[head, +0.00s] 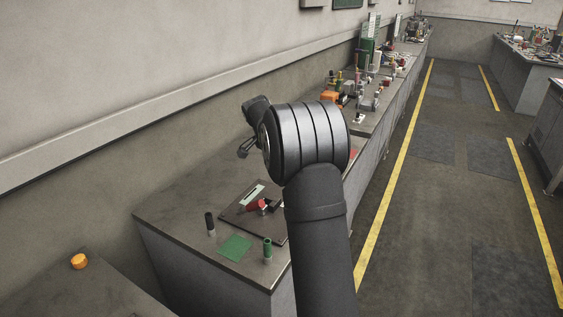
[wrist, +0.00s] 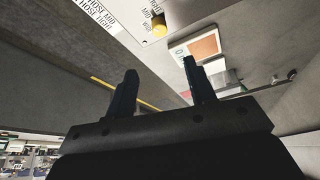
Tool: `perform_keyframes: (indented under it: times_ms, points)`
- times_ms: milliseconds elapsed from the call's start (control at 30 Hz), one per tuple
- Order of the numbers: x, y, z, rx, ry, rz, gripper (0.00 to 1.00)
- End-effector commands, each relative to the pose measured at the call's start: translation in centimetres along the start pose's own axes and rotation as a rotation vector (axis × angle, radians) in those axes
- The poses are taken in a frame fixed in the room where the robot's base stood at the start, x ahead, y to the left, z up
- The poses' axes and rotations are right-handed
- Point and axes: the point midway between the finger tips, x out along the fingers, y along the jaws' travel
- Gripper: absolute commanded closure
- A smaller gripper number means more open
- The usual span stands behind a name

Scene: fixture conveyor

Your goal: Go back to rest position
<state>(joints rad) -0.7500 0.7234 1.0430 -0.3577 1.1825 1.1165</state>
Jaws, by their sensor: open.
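In the head view my gripper (head: 246,149) is raised well above the near bench (head: 175,205), close to the wall side and partly hidden behind my own wrist. In the wrist view my gripper (wrist: 160,78) shows two dark fingers spread apart with nothing between them. It is open and touches nothing that I can see.
On the bench are a dark plate (head: 236,213) with a red part (head: 257,206), a green square (head: 235,247), a green cylinder (head: 267,248) and a black-topped cylinder (head: 210,223). An orange knob (head: 79,261) is at lower left. The aisle (head: 430,220) is clear.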

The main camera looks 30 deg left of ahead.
Motion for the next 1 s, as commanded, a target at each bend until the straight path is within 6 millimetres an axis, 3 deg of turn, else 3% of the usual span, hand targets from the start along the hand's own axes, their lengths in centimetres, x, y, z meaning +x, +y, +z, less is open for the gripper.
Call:
perform_keyframes:
  times_ms: [267,800,1000]
  points:
    - [2.1,0.0,0.0,0.000,-0.001,0.002,0.50]
    - [12.8,0.1,0.0,0.000,-0.001,0.003,0.50]
    - [15.8,0.0,0.0,0.000,-0.001,0.002,0.50]
